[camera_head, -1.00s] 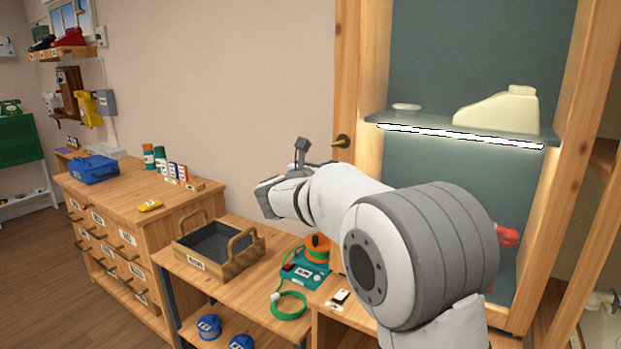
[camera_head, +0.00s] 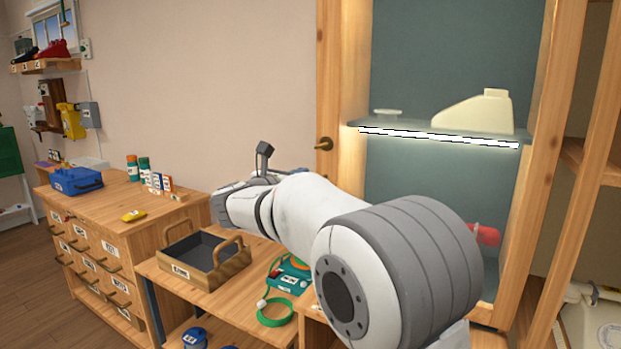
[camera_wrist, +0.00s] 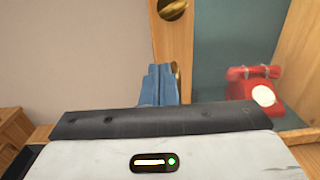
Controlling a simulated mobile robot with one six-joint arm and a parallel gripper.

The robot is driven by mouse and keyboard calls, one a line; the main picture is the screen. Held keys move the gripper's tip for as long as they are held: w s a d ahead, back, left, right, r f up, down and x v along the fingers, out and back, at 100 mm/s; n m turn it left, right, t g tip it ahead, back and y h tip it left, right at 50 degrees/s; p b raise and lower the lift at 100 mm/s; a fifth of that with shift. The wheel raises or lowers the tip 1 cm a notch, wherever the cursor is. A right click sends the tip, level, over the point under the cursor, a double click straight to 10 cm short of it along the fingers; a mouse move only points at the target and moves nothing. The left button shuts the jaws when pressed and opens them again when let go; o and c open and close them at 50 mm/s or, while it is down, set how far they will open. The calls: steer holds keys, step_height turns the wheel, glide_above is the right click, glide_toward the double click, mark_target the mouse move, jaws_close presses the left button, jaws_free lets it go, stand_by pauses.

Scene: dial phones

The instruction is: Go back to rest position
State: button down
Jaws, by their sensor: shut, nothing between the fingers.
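My gripper shows in the wrist view as blue fingers (camera_wrist: 160,85) closed together with nothing between them. They point toward the wooden door frame (camera_wrist: 172,45) of the lit cabinet. In the head view my white and grey arm reaches left across the workbench, and its fingers are hidden there. A red dial phone (camera_wrist: 253,86) stands in the cabinet to the right of the fingers in the wrist view, apart from them. In the head view only a red part of it (camera_head: 485,234) shows behind my arm.
A drawer chest (camera_head: 95,265) with a blue toolbox (camera_head: 76,181) stands left. The glass shelf (camera_head: 430,133) holds a cream phone-shaped body (camera_head: 480,112).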

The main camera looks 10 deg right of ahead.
steer(key=v, duration=0.7)
step_height(320, 180, up, 4)
steer(key=n+t+y+p, duration=0.35)
steer(key=n+y, duration=0.45)
steer(key=n, duration=0.7)
steer(key=s+d+f+n+g+y+p, duration=0.1)
steer(key=s+d+f+n+g, duration=0.3)
steer(key=s+n, duration=0.5)
steer(key=s+d+f+n+g+y+p, duration=0.1)
steer(key=s+d+f+n+g+p, duration=0.3)
steer(key=s+n, duration=0.6)
steer(key=s+d+f+n+g+p, duration=0.3)
steer(key=s+d+f+n+g, duration=0.3)
steer(key=s+f+n, duration=0.3)
steer(key=s+g, duration=0.1)
steer(key=s, duration=0.3)
steer(key=shift+d+f+n+y, duration=0.2)
steer(key=shift+n+y, duration=0.1)
steer(key=shift+y, duration=0.1)
steer(key=c, duration=2.2)
jaws_free()
